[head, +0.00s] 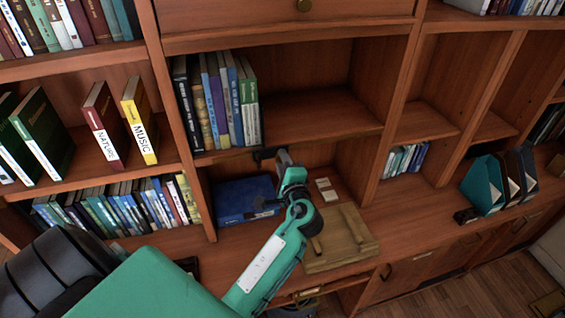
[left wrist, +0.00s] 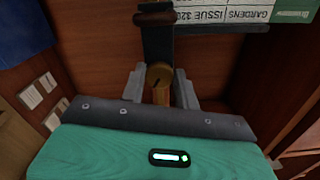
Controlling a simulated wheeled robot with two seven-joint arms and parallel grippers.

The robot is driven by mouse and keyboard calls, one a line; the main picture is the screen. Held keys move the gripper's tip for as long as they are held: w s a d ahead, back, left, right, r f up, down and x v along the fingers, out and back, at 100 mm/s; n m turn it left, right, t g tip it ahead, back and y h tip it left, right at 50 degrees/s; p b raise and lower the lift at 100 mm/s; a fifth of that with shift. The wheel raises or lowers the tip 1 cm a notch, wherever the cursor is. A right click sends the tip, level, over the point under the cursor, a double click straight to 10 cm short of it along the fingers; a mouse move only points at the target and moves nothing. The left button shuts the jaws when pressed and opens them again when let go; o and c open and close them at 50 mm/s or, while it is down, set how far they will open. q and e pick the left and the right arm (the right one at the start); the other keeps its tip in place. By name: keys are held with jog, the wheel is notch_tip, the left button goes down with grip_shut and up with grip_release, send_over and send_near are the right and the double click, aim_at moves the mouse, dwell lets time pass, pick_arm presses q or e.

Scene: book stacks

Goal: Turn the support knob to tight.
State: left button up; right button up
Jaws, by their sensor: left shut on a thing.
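The support knob (left wrist: 158,74) is brass-coloured, with a dark mark on its face. It shows in the left wrist view between the grey fingers of my left gripper (left wrist: 160,88), which is shut on it. A dark support bracket (left wrist: 158,40) stands just above the knob. In the head view my left gripper (head: 283,158) reaches into the open compartment, up under the shelf edge, beside the dark bracket (head: 262,155). The knob is hidden there, and I cannot read its setting. My right gripper is not in view.
Several upright books (head: 218,100) stand on the shelf above. A blue box-like object (head: 245,200) lies left of my wrist. A wooden board (head: 345,240) and small pale cards (head: 327,190) lie to the right. Compartment walls bound the space on both sides.

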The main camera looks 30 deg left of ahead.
pick_arm(q)
jog(key=o, duration=1)
jog(key=shift+d, duration=0.1)
jog(key=b+v, duration=0.6)
jog(key=v, duration=0.7)
jog(key=shift+s+d+b, duration=0.2)
jog(key=shift+s+b, duration=0.05)
jog(key=shift+b, duration=0.05)
jog(key=shift+f, duration=0.1)
